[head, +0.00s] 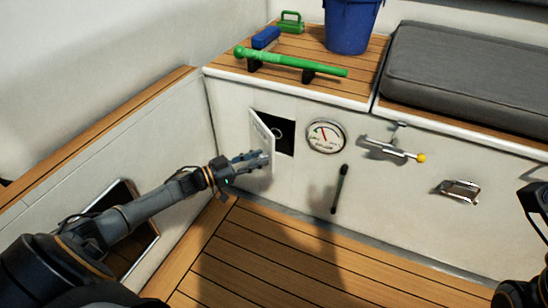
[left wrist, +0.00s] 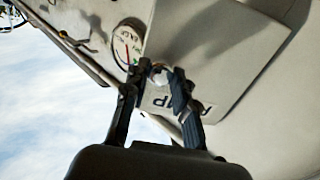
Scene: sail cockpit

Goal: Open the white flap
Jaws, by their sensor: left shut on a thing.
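The white flap (head: 261,135) stands swung open on the front wall, beside a dark square opening (head: 277,132) with a ring-like part inside. My left gripper (head: 262,158) is at the flap's outer face. In the left wrist view the flap (left wrist: 215,45) fills the upper right and carries black lettering, partly hidden by my fingers. There my left gripper (left wrist: 160,80) is shut on a small pale knob (left wrist: 159,75) on the flap. Only dark parts of my right arm show at the right edge of the head view.
A round gauge (head: 326,136) sits right of the opening, with a black handle (head: 340,189) below it. A yellow-tipped lever (head: 393,149) and a metal latch (head: 459,190) are farther right. A green bar (head: 291,62) and a blue bucket (head: 351,24) are on the bench above.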

